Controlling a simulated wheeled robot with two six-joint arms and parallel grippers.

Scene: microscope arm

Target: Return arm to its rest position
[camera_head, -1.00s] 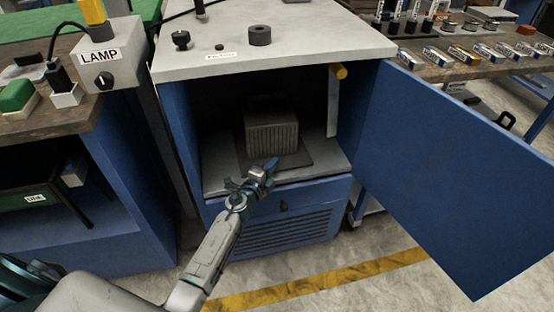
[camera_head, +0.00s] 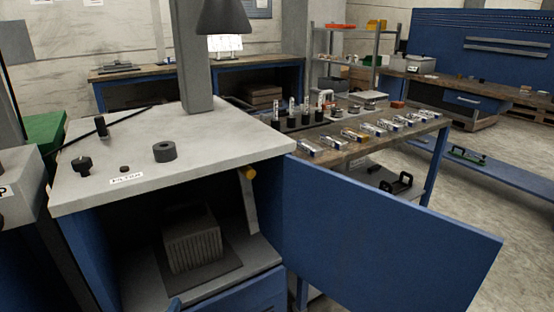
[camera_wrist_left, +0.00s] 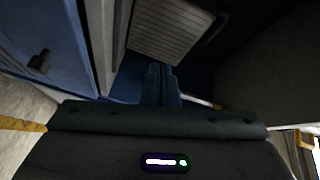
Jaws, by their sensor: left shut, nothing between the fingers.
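My left gripper barely shows at the bottom edge of the head view (camera_head: 174,304), in front of the open blue cabinet (camera_head: 85,260). In the left wrist view its two fingers (camera_wrist_left: 162,84) lie together, shut and empty. They point toward the cabinet's opening, near a ribbed grey block (camera_wrist_left: 172,30). The same block (camera_head: 192,243) sits on a dark mat inside the cabinet in the head view. A grey upright column (camera_head: 195,60) rises from the pale cabinet top (camera_head: 225,142). My right gripper is out of view.
The blue cabinet door (camera_head: 385,235) stands wide open to the right. Black knobs and a dark ring (camera_head: 164,152) sit on the cabinet top. A dark hood (camera_head: 222,18) hangs beside the column. A bench (camera_head: 350,150) with small packets stands behind the door.

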